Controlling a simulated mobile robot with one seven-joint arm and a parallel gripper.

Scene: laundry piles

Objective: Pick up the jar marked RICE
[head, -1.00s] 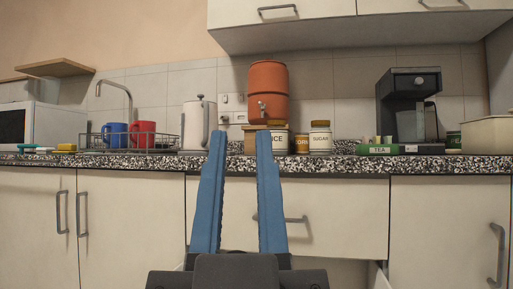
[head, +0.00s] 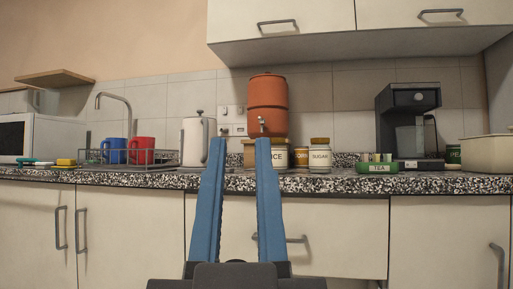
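The jar marked RICE (head: 278,156) stands on the speckled counter, with only "ICE" readable. The right finger of my gripper hides its left part. It has a pale body and a brownish-yellow lid. My gripper (head: 241,142) has two long blue fingers, spread apart with nothing between them. It is in front of the counter, and its fingertips appear just left of the jar's label. I cannot tell how far the tips are from the jar.
A corn jar (head: 301,157) and a SUGAR jar (head: 320,156) stand right of the RICE jar. An orange dispenser (head: 267,103) stands behind on a wooden stand. The speckled counter edge (head: 340,185) runs across in front.

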